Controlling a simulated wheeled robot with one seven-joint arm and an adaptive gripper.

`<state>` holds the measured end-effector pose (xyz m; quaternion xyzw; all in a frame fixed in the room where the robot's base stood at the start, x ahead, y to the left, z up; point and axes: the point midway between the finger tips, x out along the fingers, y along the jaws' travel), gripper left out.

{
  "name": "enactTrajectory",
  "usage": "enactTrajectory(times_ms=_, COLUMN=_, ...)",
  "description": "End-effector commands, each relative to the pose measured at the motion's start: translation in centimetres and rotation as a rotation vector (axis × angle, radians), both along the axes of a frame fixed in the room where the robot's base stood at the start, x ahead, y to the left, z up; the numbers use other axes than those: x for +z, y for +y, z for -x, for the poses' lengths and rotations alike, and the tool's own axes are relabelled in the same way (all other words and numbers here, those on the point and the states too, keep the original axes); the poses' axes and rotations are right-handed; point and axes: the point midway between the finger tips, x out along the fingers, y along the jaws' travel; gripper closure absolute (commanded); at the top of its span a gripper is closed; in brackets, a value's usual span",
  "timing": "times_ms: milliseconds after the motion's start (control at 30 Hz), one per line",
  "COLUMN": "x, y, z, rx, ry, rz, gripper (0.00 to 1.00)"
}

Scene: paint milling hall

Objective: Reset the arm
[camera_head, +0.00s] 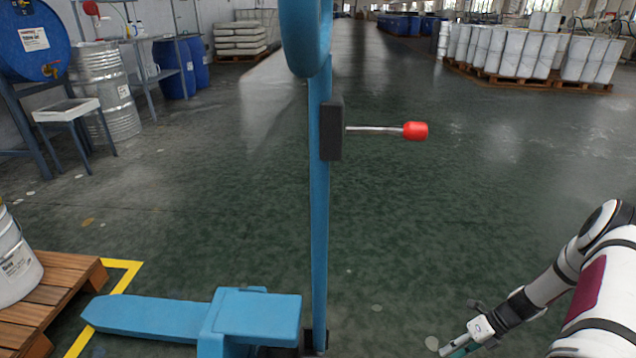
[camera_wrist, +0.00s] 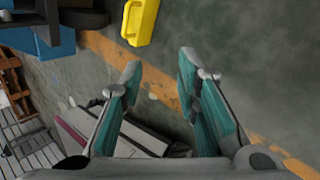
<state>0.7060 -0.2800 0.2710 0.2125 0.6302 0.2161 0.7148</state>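My arm comes in from the right edge of the head view, bent and reaching down to the left. My gripper (camera_head: 466,343) is at the bottom right of that view, low over the green floor. In the wrist view my gripper (camera_wrist: 158,80) shows its two teal-lined fingers spread apart, with nothing between the tips. It is open and empty. It touches nothing that I can see.
A blue pallet jack (camera_head: 255,315) with an upright handle and red-knobbed lever (camera_head: 415,131) stands at centre. A wooden pallet (camera_head: 50,295) is at left. The wrist view shows a yellow object (camera_wrist: 140,20) beyond the fingers. Open floor (camera_head: 450,220) lies right of the jack.

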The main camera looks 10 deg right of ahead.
Motion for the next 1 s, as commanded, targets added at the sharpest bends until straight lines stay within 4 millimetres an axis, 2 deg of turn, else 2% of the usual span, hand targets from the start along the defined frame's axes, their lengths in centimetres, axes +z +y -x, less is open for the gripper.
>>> enactTrajectory(times_ms=167, x=5.0, y=0.2, z=-1.9, rx=0.166, ry=-0.065, rz=0.046, gripper=0.71)
enactTrajectory(times_ms=267, x=9.0, y=0.7, z=-3.2, rx=0.301, ry=-0.117, rz=0.077, gripper=0.71)
enactTrajectory(times_ms=400, x=15.7, y=2.4, z=-4.7, rx=0.535, ry=-0.201, rz=0.126, gripper=0.71)
enactTrajectory(times_ms=567, x=23.0, y=5.2, z=-5.6, rx=0.802, ry=-0.293, rz=0.173, gripper=0.71)
enactTrajectory(times_ms=767, x=31.5, y=9.6, z=-5.1, rx=1.131, ry=-0.401, rz=0.220, gripper=0.71)
enactTrajectory(times_ms=1000, x=40.1, y=15.4, z=-2.1, rx=1.516, ry=-0.522, rz=0.256, gripper=0.71)
